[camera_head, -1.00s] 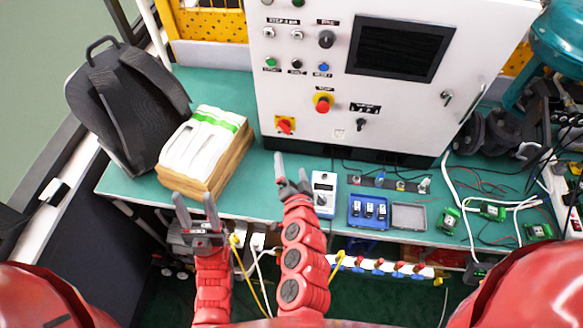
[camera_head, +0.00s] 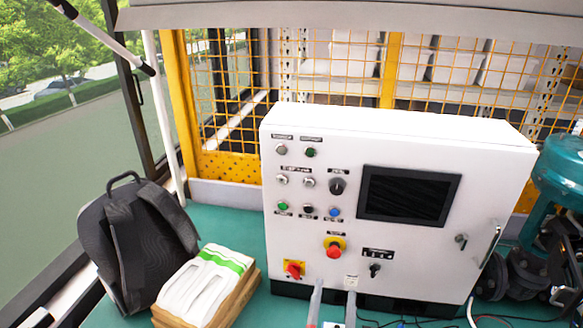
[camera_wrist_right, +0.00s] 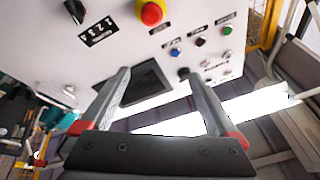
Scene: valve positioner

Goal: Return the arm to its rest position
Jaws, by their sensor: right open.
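My right gripper (camera_head: 333,303) shows only by its two grey fingers at the bottom edge of the head view, below the front of the white control cabinet (camera_head: 300,232). The fingers stand apart with nothing visible between them. In the right wrist view the right gripper (camera_wrist_right: 160,76) is open and empty, with the cabinet face (camera_wrist_right: 40,28) beyond it. I cannot tell the exact gap to the cabinet. The rest of the right arm is below the head picture. My left gripper is not in view.
A black backpack (camera_head: 135,245) and a box with white-and-green packs (camera_head: 208,285) are left of the cabinet on the green table (camera_head: 228,222). The cabinet carries a red emergency stop (camera_head: 334,247), a red rotary switch (camera_head: 294,269) and a dark screen (camera_head: 408,195). Teal equipment (camera_head: 562,170) is at right.

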